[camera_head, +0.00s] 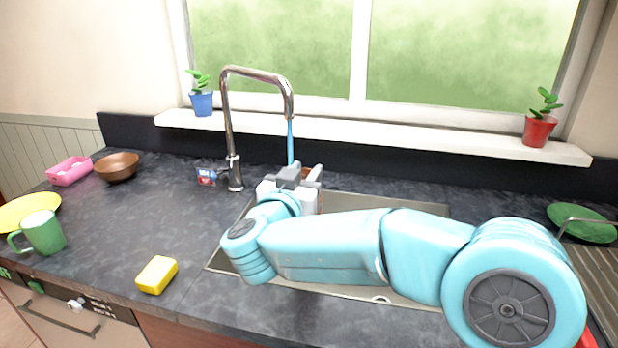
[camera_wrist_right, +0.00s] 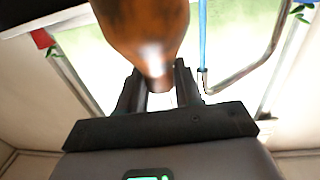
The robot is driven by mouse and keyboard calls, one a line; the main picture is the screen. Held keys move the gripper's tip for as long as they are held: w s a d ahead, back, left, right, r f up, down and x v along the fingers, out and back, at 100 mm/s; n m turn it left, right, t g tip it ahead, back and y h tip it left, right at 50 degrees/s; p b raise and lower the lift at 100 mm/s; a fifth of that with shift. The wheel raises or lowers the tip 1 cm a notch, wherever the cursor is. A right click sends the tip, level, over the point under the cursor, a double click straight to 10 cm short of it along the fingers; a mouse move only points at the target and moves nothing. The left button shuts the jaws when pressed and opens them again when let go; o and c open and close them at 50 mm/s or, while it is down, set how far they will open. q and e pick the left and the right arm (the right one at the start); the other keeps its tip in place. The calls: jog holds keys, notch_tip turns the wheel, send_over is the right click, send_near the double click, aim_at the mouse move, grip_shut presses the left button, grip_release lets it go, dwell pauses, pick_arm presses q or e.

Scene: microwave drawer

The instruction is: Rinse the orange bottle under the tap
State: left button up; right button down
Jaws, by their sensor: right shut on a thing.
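The orange bottle (camera_wrist_right: 145,30) is brownish orange and glossy. In the right wrist view it sits between the fingers of my right gripper (camera_wrist_right: 160,88), which is shut on it. In the head view my right gripper (camera_head: 303,178) is over the sink, below the tap's spout, and hides most of the bottle. The chrome tap (camera_head: 228,120) is running, with a blue stream of water (camera_head: 290,142) falling from it. In the wrist view the stream (camera_wrist_right: 202,45) passes beside the bottle, apart from it in the picture. My left gripper is out of view.
The sink (camera_head: 425,208) lies beneath my right arm, which hides much of it. A yellow sponge (camera_head: 157,274), green mug (camera_head: 43,233), brown bowl (camera_head: 117,166) and pink box (camera_head: 69,171) are on the left counter. Potted plants stand on the sill (camera_head: 400,132).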

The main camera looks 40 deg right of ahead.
jog(key=w+d+f+p, duration=0.2)
jog(key=w+d, duration=0.2)
jog(key=w, duration=0.5)
jog(key=shift+w+d+p, duration=0.15)
jog(key=shift+w+p, duration=0.2)
jog(key=shift+d, duration=0.1)
dwell(0.4)
